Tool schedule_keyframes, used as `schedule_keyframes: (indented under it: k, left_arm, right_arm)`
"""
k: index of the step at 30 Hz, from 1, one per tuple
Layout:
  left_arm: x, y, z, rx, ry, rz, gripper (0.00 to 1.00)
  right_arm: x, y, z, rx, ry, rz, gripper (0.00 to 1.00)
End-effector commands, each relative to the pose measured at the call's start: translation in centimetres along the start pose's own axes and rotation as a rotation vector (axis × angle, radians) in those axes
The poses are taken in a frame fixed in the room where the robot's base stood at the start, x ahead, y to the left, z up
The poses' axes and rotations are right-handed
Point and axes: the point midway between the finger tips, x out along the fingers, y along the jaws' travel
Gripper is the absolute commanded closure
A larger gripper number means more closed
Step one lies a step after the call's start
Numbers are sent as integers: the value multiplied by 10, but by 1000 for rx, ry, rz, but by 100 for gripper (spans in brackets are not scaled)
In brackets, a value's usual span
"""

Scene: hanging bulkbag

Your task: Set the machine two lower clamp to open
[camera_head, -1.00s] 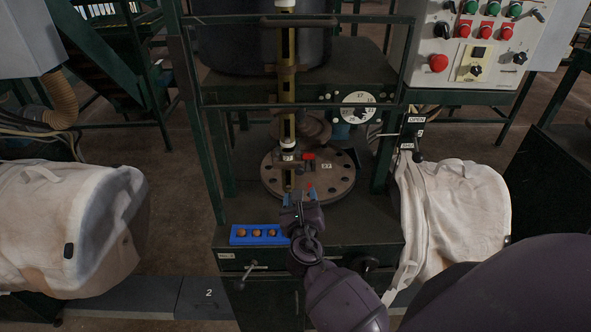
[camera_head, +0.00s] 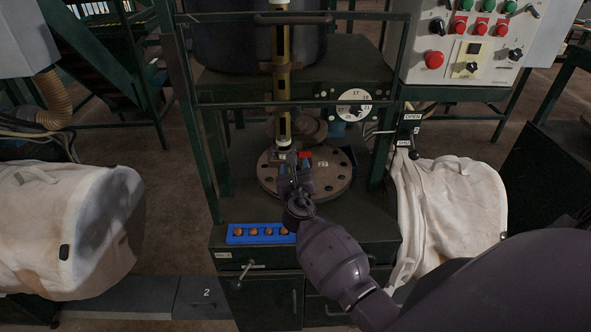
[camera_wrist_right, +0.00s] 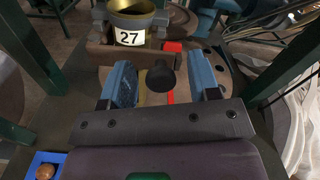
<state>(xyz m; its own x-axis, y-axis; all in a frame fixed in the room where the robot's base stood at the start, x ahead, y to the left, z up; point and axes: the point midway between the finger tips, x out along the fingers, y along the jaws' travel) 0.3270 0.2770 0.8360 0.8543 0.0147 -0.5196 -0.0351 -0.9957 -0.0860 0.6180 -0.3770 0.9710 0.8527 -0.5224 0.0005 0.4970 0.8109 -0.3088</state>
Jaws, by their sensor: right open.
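My right gripper (camera_wrist_right: 163,88) is open in the right wrist view, with its two blue fingers on either side of a dark round knob (camera_wrist_right: 161,76). I see no contact between fingers and knob. Beyond it is a brown clamp block (camera_wrist_right: 128,54) at the yellow tube with label 27 (camera_wrist_right: 131,38). A red strip (camera_wrist_right: 171,60) lies to the right of the knob. In the head view my right gripper (camera_head: 290,163) reaches over the round flange plate (camera_head: 333,183) and hides most of the clamp at the foot of the yellow tube (camera_head: 283,85). My left gripper is not in view.
A lever with a black ball (camera_head: 414,154) stands at an OPEN sign (camera_head: 412,117) on the right. A blue tray (camera_head: 242,236) with several round brown pieces is at the front. White bags (camera_head: 455,205) hang either side.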

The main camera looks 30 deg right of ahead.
Motion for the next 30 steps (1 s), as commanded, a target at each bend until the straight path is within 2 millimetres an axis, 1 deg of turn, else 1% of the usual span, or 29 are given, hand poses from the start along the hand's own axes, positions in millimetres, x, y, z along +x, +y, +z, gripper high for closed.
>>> schedule_keyframes:
  k: [7, 8, 18, 30]
  left_arm:
    - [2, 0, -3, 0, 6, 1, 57]
    - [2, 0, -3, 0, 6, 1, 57]
    - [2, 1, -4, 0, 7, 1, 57]
    - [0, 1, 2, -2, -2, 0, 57]
  right_arm:
    - [1, 0, 0, 0, 0, 0, 44]
    - [1, 0, 0, 0, 0, 0, 47]
    - [0, 0, 0, 0, 1, 0, 99]
    - [2, 0, -1, 0, 3, -7, 100]
